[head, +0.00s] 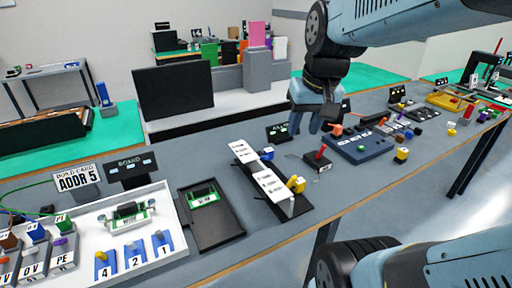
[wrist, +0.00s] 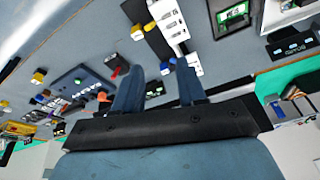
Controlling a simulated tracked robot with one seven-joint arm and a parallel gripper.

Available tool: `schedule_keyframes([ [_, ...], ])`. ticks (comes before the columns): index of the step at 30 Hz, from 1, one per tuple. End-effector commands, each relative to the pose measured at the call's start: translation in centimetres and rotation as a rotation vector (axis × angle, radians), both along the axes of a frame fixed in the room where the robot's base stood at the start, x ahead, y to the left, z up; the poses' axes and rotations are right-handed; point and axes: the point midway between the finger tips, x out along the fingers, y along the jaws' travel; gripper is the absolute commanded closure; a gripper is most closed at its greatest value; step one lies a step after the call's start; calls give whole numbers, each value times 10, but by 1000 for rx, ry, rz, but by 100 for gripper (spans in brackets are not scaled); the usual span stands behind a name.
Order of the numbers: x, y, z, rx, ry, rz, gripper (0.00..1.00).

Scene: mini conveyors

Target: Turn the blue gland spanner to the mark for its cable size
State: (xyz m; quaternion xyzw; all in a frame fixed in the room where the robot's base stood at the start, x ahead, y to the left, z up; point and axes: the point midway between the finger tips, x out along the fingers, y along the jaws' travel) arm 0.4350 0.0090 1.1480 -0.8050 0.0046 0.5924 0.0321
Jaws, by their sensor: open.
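A black rail (head: 296,208) with white marked cards (head: 270,184) lies on the grey bench in the middle of the head view. A small blue piece (head: 267,154), probably the blue gland spanner, is at its far end; a yellow piece (head: 296,184) is near its close end. The card markings are too small to read. In the wrist view the blue piece (wrist: 165,69) shows between the fingertips, beyond them. My gripper (head: 314,126) hangs above the bench behind the rail, open and empty; its two fingers also show in the wrist view (wrist: 158,67).
A small black sign (head: 278,132) stands behind the rail. A block with a red lever (head: 319,158) is to its right, before a dark blue panel (head: 362,145). A black tray (head: 210,228) and white tray (head: 172,205) are left.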

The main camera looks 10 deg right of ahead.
Motion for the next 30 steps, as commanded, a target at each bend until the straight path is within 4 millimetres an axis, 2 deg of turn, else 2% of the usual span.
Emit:
schedule_keyframes([
  [12,62,-1,-57,161,258,-65,60],
  [30,134,-17,-147,562,523,-159,60],
])
